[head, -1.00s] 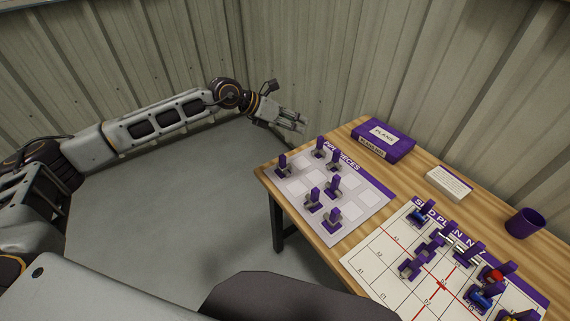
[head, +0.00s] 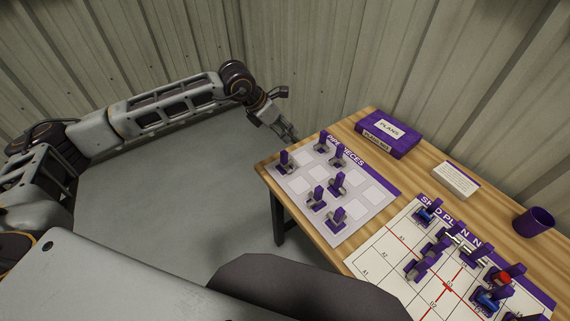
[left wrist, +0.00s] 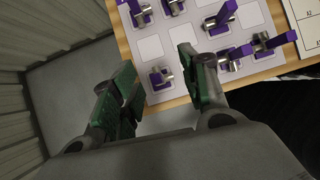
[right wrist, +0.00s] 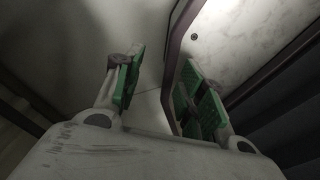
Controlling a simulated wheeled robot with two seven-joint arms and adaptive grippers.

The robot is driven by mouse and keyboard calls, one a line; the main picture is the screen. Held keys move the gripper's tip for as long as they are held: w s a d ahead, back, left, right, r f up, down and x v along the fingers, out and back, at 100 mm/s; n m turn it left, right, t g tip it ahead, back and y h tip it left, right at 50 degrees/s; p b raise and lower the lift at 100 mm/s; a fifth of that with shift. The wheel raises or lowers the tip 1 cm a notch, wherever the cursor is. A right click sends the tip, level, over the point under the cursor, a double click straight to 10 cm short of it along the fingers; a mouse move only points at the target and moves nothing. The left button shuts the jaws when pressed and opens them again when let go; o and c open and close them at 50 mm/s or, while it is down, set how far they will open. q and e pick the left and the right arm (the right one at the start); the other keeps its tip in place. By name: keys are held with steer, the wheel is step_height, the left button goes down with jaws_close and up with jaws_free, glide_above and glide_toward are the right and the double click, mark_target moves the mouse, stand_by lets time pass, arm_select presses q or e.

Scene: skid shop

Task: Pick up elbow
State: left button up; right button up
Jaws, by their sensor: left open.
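Several grey pipe pieces with upright purple tabs stand on the white pieces mat; I cannot tell for sure which is the elbow. The piece at the mat's near-left corner (head: 286,162) is closest to my left gripper (head: 287,136), which is open and empty beside the table's left end. In the left wrist view, a purple-tabbed piece (left wrist: 161,77) shows between the open fingers (left wrist: 157,62), lower down on the mat and apart from them. My right gripper (right wrist: 161,62) is open and empty in the right wrist view; it is out of the head view.
The pieces mat (head: 365,213) lies on the wooden table (head: 267,176). A gridded skid plan mat (head: 376,257) with several tabbed fittings is to its right. A purple plans box (head: 388,138), a white card block (head: 456,180) and a purple cup (head: 534,222) stand behind. Corrugated walls enclose the corner.

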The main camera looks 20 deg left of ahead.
mark_target(284, 153)
arm_select(q)
steer(key=a, duration=0.1)
steer(key=s+a+f+y, duration=0.1)
steer(key=a+g, duration=0.1)
steer(key=shift+s+f+n+y, duration=0.3)
steer(key=shift+y, duration=0.1)
arm_select(e)
steer(key=shift+s, duration=0.55)
arm_select(q)
steer(key=shift+f, duration=0.1)
arm_select(e)
steer(key=shift+w, duration=0.1)
arm_select(q)
steer(key=x, duration=0.7)
steer(key=shift+w+f+p, duration=0.1)
steer(key=shift+w+p, duration=0.05)
steer(key=shift+p, duration=0.25)
steer(key=shift+w+d+f, duration=0.1)
steer(key=shift+w+f, duration=0.05)
steer(key=shift+f, duration=0.4)
arm_select(e)
steer(key=shift+s+a+r, duration=0.2)
steer(key=shift+a+r, duration=0.25)
steer(key=shift+a, duration=0.2)
